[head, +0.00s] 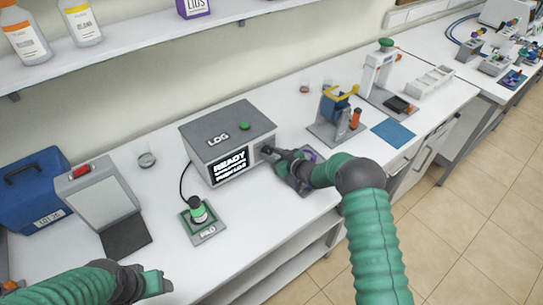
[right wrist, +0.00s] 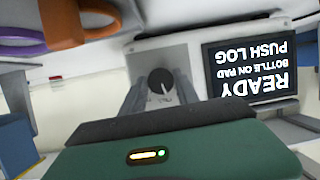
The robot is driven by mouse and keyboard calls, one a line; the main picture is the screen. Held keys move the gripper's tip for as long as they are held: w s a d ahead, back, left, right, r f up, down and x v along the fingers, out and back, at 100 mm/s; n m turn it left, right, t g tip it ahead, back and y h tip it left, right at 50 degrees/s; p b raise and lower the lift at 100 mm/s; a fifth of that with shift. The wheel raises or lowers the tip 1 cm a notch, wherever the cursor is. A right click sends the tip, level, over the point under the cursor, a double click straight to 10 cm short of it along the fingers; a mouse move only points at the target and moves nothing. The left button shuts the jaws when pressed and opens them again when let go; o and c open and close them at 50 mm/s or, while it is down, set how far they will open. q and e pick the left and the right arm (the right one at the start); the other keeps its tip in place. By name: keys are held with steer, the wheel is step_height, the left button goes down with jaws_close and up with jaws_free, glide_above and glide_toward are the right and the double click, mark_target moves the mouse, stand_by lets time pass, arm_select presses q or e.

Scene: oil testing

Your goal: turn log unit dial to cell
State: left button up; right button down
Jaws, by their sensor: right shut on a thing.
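The log unit (head: 225,141) is a grey box with a green button on top and a lit screen reading READY, BOTTLE ON PAD, PUSH LOG. Its black round dial (right wrist: 161,82) sits on a pale front panel, beside the screen, and has a white pointer line. Small lettering by the dial is too faint to read. My right gripper (right wrist: 160,90) is shut on the dial, one finger on each side. In the head view, the right gripper (head: 270,152) hides most of the dial. My left gripper (head: 153,283) is at the lower left, away from the unit; its jaws are unclear.
A grey stand (head: 104,193) and blue case (head: 37,188) are at left. A blue and yellow fixture (head: 336,112) stands right of the unit.

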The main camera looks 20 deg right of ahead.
steer(key=shift+w+d+r+m+y, duration=0.1)
steer(key=shift+m+y, duration=0.4)
steer(key=shift+m, duration=0.3)
steer(key=c, duration=1.3)
jaws_free()
steer(key=o, duration=0.4)
steer(key=b+v, duration=0.1)
steer(key=v, duration=0.7)
steer(key=b+v, duration=0.1)
steer(key=v, duration=0.7)
steer(key=shift+d+r+b, duration=0.15)
steer(key=shift+d+b, duration=0.15)
steer(key=shift+d, duration=0.05)
